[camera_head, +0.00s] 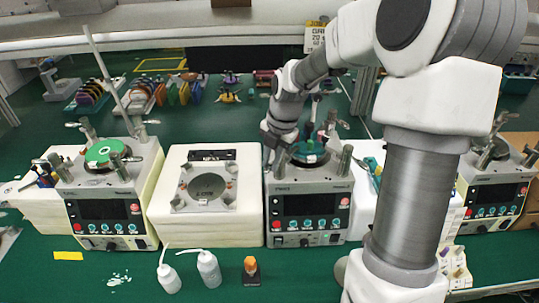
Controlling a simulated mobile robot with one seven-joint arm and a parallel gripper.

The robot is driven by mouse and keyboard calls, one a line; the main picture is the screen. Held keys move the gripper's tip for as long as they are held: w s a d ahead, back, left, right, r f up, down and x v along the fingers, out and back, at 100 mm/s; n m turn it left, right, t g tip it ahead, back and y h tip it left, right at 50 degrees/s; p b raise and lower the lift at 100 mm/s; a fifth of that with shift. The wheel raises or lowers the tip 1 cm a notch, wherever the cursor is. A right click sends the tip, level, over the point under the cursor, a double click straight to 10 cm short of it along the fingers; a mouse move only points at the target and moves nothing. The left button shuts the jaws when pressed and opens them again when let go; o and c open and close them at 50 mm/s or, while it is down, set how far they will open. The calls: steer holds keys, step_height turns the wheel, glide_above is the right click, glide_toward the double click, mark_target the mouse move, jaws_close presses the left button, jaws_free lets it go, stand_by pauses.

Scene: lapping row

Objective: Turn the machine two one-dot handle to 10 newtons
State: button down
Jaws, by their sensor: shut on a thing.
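A grey lapping machine (310,183) stands in the middle of the bench, with a dark display, a row of buttons and a round plate on top. A metal handle post (345,160) stands upright at its front right corner. My gripper (272,145) reaches down at the left of the machine's top. It is shut on a handle there, which my gripper and wrist mostly hide. Dot marks on the handles and the force reading on the display are too small to make out.
A similar machine with a green disc (104,151) stands at left, and another (490,185) at right behind my arm. A plate block (207,185) sits between the left and middle machines. White bottles (209,269) and an orange-capped bottle (251,266) stand in front.

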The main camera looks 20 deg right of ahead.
steer(key=shift+d+n, duration=0.1)
steer(key=shift+n, duration=0.2)
steer(key=c, duration=0.8)
jaws_free()
steer(key=s+r, duration=0.1)
steer(key=r, duration=0.4)
steer(key=d+r, duration=0.1)
steer(key=r, duration=0.5)
steer(key=s+d+r, duration=0.1)
steer(key=r, duration=0.5)
steer(key=shift+s+d, duration=0.2)
steer(key=shift+s, duration=0.1)
steer(key=shift+a, duration=0.1)
